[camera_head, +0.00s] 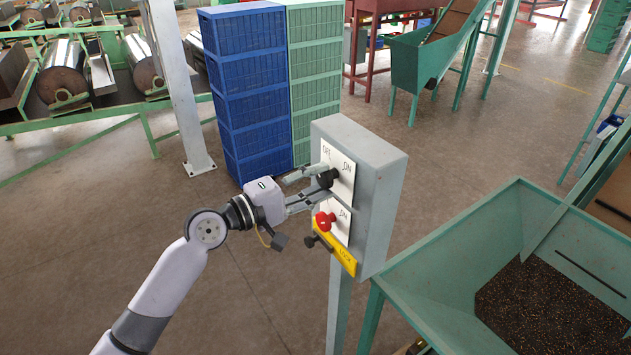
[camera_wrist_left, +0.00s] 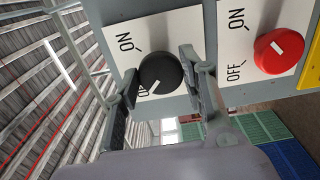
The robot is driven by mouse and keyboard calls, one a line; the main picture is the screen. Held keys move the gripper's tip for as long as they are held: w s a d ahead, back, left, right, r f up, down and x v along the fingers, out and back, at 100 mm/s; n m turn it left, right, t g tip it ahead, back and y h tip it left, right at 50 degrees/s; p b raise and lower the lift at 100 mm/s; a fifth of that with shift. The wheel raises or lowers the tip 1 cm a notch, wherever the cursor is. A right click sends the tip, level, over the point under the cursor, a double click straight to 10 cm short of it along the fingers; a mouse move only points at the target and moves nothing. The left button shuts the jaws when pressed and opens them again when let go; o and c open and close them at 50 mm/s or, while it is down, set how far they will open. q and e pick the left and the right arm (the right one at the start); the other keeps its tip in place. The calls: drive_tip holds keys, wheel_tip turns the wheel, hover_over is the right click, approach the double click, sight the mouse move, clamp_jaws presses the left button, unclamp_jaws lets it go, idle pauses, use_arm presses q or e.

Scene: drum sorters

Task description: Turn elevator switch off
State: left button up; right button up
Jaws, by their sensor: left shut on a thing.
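A grey control box (camera_head: 373,160) on a post carries two rotary switches on white plates marked OFF and ON. The upper switch is a black knob (camera_head: 327,178), and the lower one is a red knob (camera_head: 325,221). No label naming the elevator is readable. My left gripper (camera_head: 316,184) is shut on the black knob, with a finger on either side. In the left wrist view the black knob (camera_wrist_left: 161,73) sits between the fingers, its white mark toward the partly hidden OFF label. The red knob (camera_wrist_left: 280,50) is clear of the fingers. My right gripper is out of view.
A yellow LOCK plate (camera_head: 336,247) with a small black part is below the red knob. Blue crates (camera_head: 248,90) and green crates (camera_head: 315,80) are stacked behind the box. A green hopper (camera_head: 440,262) with dark grains stands at the right. Floor left of the post is free.

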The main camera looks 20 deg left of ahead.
use_arm(q)
drive_tip(key=o, duration=1.2)
drive_tip(key=shift+a, duration=0.1)
drive_tip(key=shift+s+a, duration=0.2)
drive_tip(key=shift+s, duration=0.1)
drive_tip(key=v, duration=1.1)
drive_tip(key=shift+a+f, duration=0.1)
